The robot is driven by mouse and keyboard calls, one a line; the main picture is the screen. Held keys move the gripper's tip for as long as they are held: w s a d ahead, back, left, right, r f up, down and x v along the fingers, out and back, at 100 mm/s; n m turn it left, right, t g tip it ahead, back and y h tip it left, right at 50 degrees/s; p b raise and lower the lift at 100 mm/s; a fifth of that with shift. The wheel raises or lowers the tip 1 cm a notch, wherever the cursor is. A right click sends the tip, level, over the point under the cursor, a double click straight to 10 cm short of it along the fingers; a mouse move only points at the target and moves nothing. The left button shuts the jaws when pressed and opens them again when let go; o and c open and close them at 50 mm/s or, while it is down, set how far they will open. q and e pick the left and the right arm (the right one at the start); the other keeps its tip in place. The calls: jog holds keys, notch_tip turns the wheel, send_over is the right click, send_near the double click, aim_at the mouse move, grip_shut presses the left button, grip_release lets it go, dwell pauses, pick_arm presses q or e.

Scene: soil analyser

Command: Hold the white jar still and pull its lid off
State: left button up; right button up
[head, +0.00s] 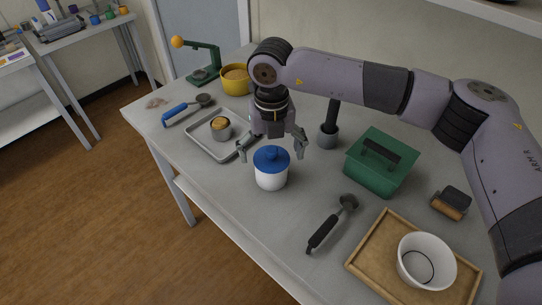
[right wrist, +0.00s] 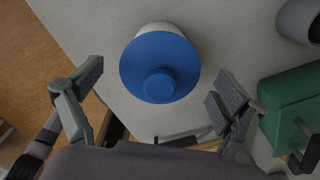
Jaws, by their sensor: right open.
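The white jar (head: 271,178) stands upright on the grey table. Its blue lid (head: 271,159) with a round knob sits on top. In the right wrist view the lid (right wrist: 160,68) hides most of the jar (right wrist: 160,28). My right gripper (head: 272,150) is open above and just behind the jar, its fingers spread wider than the lid. In the right wrist view the two fingertips (right wrist: 157,82) lie to either side of the lid and do not touch it. My left gripper is not in view.
A black-handled scoop (head: 324,231) and a wooden tray (head: 376,262) with a white bowl (head: 426,258) lie in front right.

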jog(key=shift+r, duration=0.1)
notch_tip(320, 180, up, 12)
dwell(0.5)
dwell(0.5)
